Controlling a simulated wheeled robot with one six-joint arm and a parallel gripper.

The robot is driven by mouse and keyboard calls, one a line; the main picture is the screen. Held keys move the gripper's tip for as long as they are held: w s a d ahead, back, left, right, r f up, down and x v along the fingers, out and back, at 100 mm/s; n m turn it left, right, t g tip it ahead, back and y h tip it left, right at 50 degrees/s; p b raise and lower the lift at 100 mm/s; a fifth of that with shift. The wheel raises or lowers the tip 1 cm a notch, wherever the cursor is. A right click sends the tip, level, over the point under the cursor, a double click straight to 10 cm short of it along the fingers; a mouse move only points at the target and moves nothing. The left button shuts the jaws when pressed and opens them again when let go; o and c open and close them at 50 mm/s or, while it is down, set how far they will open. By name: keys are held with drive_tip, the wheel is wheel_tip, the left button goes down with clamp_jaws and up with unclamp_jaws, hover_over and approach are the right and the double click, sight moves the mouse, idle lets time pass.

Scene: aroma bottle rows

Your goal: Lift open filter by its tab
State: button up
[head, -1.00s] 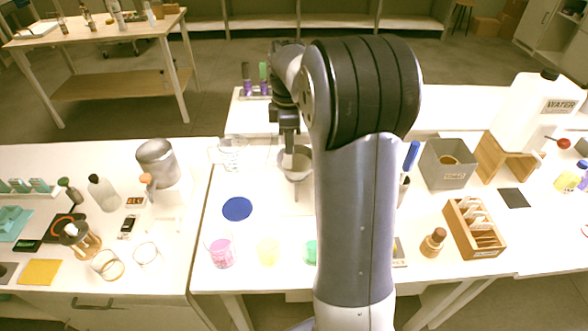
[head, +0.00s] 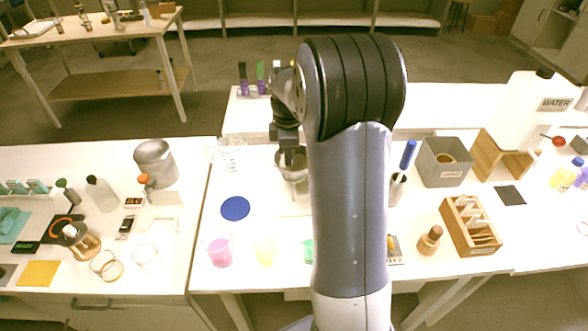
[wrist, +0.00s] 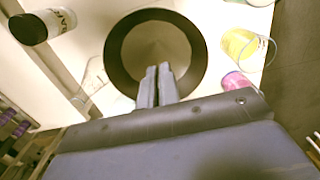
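A round funnel with a dark rim (wrist: 116,66) fills the upper middle of the wrist view, with the pale filter (wrist: 160,40) lining its inside. In the head view the grey funnel (head: 292,172) stands on the middle table, partly under my gripper (head: 288,146). In the wrist view my gripper (wrist: 157,68) has its two fingers close together, with the tips over the near part of the funnel's mouth. I see no tab between the fingers; a thin one could be hidden there.
A glass beaker (head: 228,158) stands left of the funnel, and a blue disc (head: 235,208) lies in front of it. Beakers with pink (head: 220,252) and yellow (head: 266,252) contents stand near the front edge. My arm hides the table right of the funnel.

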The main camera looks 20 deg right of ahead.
clamp_jaws()
wheel_tip(320, 180, up, 20)
drive_tip(key=p, duration=0.9)
drive_tip(key=s+a+b, duration=0.1)
drive_tip(key=s+a, duration=0.2)
drive_tip(key=s, duration=0.4)
drive_tip(key=s+a+b, duration=0.2)
drive_tip(key=s, duration=0.5)
drive_tip(key=shift+a, duration=0.4)
drive_tip(key=shift+w, duration=0.1)
